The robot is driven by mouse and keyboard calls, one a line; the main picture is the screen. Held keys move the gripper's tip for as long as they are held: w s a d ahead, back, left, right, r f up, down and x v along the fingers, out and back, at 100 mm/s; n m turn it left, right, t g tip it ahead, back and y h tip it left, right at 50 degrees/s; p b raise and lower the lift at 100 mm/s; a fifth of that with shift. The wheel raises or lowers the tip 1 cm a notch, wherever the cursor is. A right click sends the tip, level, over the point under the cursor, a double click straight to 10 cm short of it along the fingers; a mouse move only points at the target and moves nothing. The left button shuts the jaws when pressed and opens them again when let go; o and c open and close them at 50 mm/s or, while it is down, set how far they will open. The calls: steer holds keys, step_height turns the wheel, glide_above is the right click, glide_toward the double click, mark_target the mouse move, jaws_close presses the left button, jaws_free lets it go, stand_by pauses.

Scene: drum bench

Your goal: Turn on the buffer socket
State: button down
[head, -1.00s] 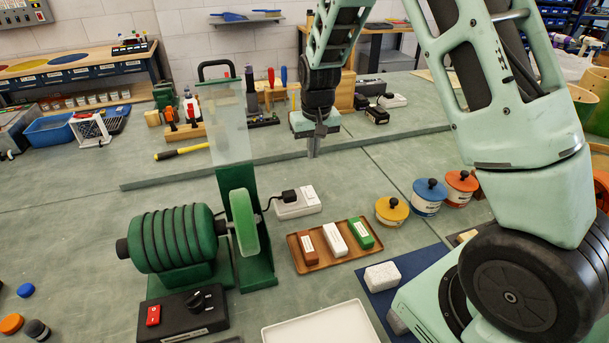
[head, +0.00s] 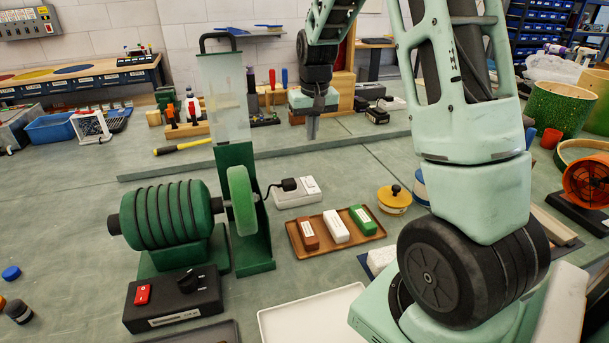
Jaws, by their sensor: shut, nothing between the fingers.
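The buffer (head: 168,218) is a green drum-shaped motor with a pale green wheel (head: 242,200) and a clear shield, standing at the left. Its black control box (head: 175,303) in front has a red switch and a black knob. The white socket (head: 305,191) lies on the bench right of the wheel, with a black plug (head: 288,184) in its left end. The socket's switch is too small to read. My gripper (head: 312,132) points down above the bench behind the socket, apart from it, with its fingers together and empty.
A wooden tray (head: 358,248) with brown, white and green bars lies in front of the socket. A yellow-lidded jar (head: 394,197) stands to its right. A low ledge (head: 240,158) crosses behind. A white tray (head: 285,325) lies at the front.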

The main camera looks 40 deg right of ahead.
steer(key=shift+f, duration=0.15)
steer(key=p, duration=0.2)
glide_toward(309, 180)
steer(key=f, duration=0.5)
steer(key=shift+w+d+f, duration=0.15)
steer(key=shift+w+d, duration=0.05)
steer(key=shift+w, duration=0.1)
steer(key=shift+w+f, duration=0.1)
steer(key=shift+f, duration=0.65)
steer(key=shift+f, duration=0.1)
steer(key=shift+f, duration=0.2)
steer(key=shift+s+a+r, duration=0.15)
steer(key=shift+s+a, duration=0.2)
steer(key=shift+s, duration=0.35)
steer(key=shift+r, duration=0.1)
